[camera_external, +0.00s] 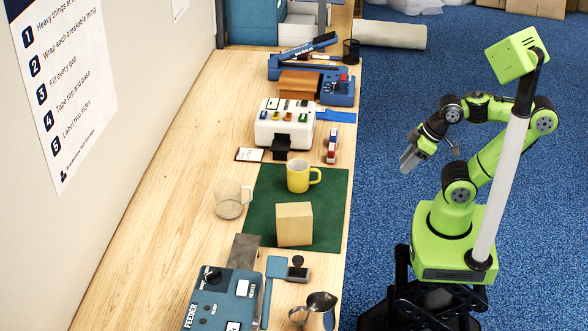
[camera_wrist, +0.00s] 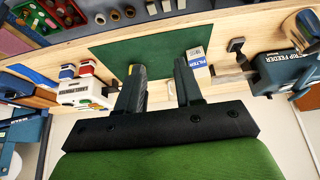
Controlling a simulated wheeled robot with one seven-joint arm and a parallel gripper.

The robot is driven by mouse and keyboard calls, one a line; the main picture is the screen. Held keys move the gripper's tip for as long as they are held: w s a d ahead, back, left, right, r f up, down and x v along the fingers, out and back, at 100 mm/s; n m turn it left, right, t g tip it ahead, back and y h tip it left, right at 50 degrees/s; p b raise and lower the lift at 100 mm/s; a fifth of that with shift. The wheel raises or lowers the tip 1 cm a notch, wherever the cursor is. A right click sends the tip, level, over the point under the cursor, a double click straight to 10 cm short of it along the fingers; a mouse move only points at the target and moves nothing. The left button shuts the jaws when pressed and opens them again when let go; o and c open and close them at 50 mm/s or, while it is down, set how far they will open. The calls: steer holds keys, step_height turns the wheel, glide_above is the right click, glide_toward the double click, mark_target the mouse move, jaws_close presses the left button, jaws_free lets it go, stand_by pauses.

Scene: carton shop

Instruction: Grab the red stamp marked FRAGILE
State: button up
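Two small stamp-like blocks stand by the table's right edge, beside the white label machine. One shows red (camera_external: 331,154) and one shows blue (camera_external: 334,133) in the external view. In the wrist view a red-topped block (camera_wrist: 87,68) and a blue-topped block (camera_wrist: 67,72) stand side by side at left. The word FRAGILE is too small to read on either. My gripper (camera_external: 407,163) hangs over the blue floor, to the right of the table and apart from the stamps. In the wrist view its two fingers (camera_wrist: 160,78) are spread with nothing between them.
The white label machine (camera_external: 284,124) stands left of the stamps. A yellow mug (camera_external: 299,175) and a tan box (camera_external: 294,224) stand on the green mat (camera_external: 263,202). Open floor lies between my arm and the table.

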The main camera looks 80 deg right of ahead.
steer(key=o, duration=0.9)
steer(key=w+d+f+n+y+b, duration=0.1)
steer(key=w+d+f+b, duration=0.1)
steer(key=w+f, duration=0.2)
steer(key=w+d+f+n+b, duration=0.1)
steer(key=w+d+f+b, duration=0.1)
steer(key=w+f, duration=0.15)
steer(key=m+t+h+b, duration=0.1)
steer(key=m+t+b, duration=0.1)
steer(key=t+b, duration=0.55)
glide_toward(333, 151)
steer(key=shift+t, duration=0.45)
steer(key=w+f, duration=0.2)
steer(key=w, duration=0.1)
steer(key=w+d+f, duration=0.1)
steer(key=w+f, duration=0.1)
steer(key=w, duration=0.1)
steer(key=w+d+f, duration=0.1)
steer(key=w+f, duration=0.1)
steer(key=w, duration=0.1)
steer(key=shift+w+d+f, duration=0.15)
steer(key=shift+w+d, duration=0.1)
steer(key=shift+s, duration=0.1)
